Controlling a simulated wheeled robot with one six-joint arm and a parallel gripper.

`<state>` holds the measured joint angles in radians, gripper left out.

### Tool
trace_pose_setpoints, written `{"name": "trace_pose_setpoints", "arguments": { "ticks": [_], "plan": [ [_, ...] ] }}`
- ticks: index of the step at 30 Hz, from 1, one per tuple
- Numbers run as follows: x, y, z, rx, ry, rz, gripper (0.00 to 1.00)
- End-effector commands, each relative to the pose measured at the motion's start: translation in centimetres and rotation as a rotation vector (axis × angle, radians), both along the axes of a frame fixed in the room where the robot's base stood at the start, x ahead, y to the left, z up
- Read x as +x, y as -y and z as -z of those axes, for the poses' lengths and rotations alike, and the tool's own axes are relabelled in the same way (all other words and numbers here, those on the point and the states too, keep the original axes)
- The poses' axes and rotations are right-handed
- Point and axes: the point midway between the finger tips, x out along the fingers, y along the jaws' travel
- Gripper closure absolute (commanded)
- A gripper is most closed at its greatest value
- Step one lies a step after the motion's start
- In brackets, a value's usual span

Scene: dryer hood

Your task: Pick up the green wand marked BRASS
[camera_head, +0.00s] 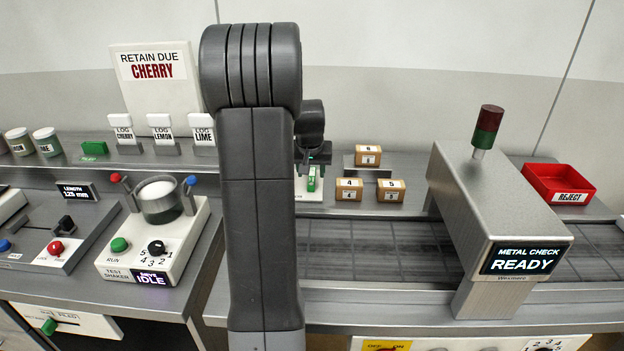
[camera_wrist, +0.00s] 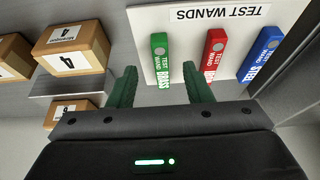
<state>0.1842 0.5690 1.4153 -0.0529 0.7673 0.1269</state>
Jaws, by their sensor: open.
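The green wand marked BRASS (camera_wrist: 160,58) stands on a white TEST WANDS board (camera_wrist: 215,15) in the wrist view. My gripper (camera_wrist: 159,80) is open, with its two dark green fingers apart. The wand's lower end lies between the fingertips in the picture; I cannot tell whether it is between them in depth. In the head view the green wand (camera_head: 311,181) shows small below my gripper (camera_head: 314,160), partly hidden by it. A red wand (camera_wrist: 213,55) and a blue wand (camera_wrist: 260,53) stand to its right.
Small cartons marked 4 (camera_head: 349,189), 5 (camera_head: 390,190) and 6 (camera_head: 368,155) stand right of the wands in the head view. The metal check hood (camera_head: 500,205) spans the conveyor (camera_head: 370,250) further right. A red REJECT bin (camera_head: 560,184) stands behind it.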

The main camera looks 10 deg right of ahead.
Motion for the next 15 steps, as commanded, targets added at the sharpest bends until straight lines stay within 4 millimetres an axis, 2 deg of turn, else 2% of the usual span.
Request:
{"name": "trace_pose_setpoints", "arguments": {
  "ticks": [10, 15],
  "plan": [
    [1.4, 0.4, 3.8, 0.001, -0.002, 0.0, 0.55],
    [1.8, 0.5, 4.8, 0.0, 0.001, 0.0, 0.55]
  ]
}}
